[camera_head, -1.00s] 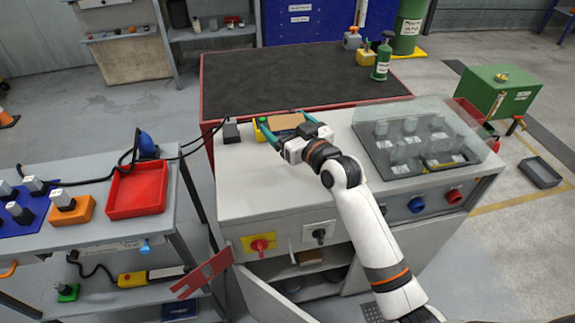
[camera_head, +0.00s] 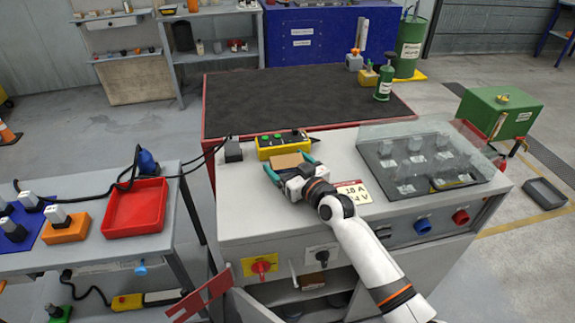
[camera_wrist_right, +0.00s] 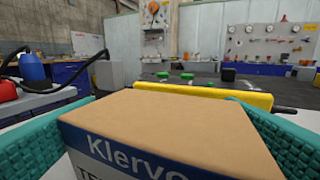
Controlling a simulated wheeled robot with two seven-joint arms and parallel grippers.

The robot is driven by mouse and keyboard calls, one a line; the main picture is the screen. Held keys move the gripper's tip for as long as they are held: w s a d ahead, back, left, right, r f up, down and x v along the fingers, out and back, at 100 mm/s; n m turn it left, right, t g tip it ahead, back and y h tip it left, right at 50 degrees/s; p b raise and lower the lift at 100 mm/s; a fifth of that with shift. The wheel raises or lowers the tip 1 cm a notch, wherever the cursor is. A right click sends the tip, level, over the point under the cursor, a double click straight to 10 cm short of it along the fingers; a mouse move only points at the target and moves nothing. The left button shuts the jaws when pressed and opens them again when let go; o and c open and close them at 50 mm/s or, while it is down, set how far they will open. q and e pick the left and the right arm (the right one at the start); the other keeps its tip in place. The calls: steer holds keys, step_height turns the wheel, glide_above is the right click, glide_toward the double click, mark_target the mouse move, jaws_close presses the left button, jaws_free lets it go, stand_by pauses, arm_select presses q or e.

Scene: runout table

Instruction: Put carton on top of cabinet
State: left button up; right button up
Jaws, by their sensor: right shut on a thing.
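The carton (camera_head: 287,161) is a small brown box. My right gripper (camera_head: 290,167) is shut on it, with one teal finger on each side. In the right wrist view the carton (camera_wrist_right: 175,125) fills the lower middle and shows a blue and white label. The cabinet (camera_head: 243,196) is light grey, with a pale flat top. The carton is over the left half of that top, just in front of a yellow button box (camera_head: 270,153). Whether its base touches the top cannot be told. My left gripper is not in view.
A clear cover (camera_head: 415,155) over several grey parts takes the right of the top. A small dark block (camera_head: 233,151) stands at the back left. A white label (camera_head: 354,192) lies right of my wrist. The front left of the top is clear. A red tray (camera_head: 136,208) stands on the left bench.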

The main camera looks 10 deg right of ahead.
steer(key=o, duration=0.8)
steer(key=shift+f, duration=0.1)
steer(key=shift+o, duration=0.2)
steer(key=shift+r, duration=0.2)
steer(key=v, duration=1.2)
